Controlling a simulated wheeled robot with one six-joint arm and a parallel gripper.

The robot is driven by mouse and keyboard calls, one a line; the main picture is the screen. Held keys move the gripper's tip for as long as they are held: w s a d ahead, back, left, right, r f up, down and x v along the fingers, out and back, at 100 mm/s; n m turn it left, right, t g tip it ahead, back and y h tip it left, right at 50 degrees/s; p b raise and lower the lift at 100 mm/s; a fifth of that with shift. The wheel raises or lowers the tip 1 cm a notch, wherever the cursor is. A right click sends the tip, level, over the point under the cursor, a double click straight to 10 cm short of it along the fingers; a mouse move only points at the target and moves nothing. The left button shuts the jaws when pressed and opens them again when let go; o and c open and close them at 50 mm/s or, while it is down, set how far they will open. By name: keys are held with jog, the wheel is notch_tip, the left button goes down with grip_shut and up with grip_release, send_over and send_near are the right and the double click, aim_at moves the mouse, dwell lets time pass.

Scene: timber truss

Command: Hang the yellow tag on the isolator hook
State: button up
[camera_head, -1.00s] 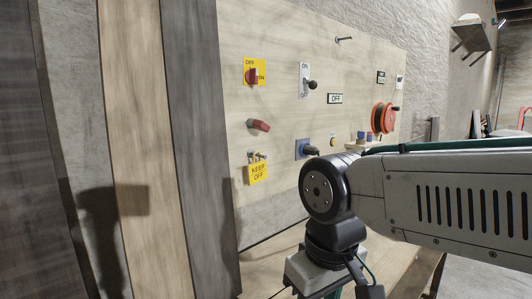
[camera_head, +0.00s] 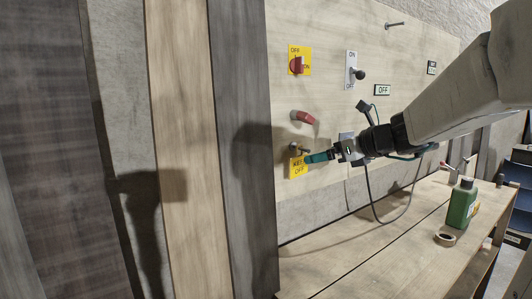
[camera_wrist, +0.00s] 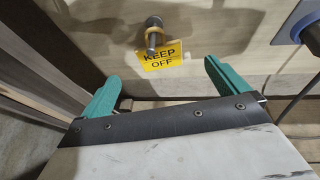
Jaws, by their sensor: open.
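The yellow tag (camera_head: 298,170), marked KEEP OFF, hangs slightly tilted on a short brass peg (camera_head: 304,148) low on the board's left side. In the wrist view the tag (camera_wrist: 162,57) and the peg's round end (camera_wrist: 153,24) lie ahead, between the lines of the fingers. My gripper (camera_head: 313,158) is open, its teal fingers just right of the tag and overlapping it in the head view. In the wrist view my gripper (camera_wrist: 163,74) holds nothing. I cannot tell whether a finger touches the tag. Which fitting is the isolator hook is unclear.
Above the tag are a red handle (camera_head: 303,117) and a red rotary switch (camera_head: 296,65) on a yellow plate. A nail-like peg (camera_head: 395,24) sticks out higher up. A green bottle (camera_head: 461,204) and tape roll (camera_head: 446,239) stand on the bench (camera_head: 370,255).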

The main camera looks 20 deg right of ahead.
aim_at(300, 160)
jog(key=x, duration=0.7)
jog(key=shift+w+a+f, duration=0.1)
jog(key=shift+w+a, duration=0.05)
jog(key=shift+a, duration=0.05)
jog(key=c, duration=1.1)
jog(key=shift+o, duration=0.2)
jog(key=o, duration=0.7)
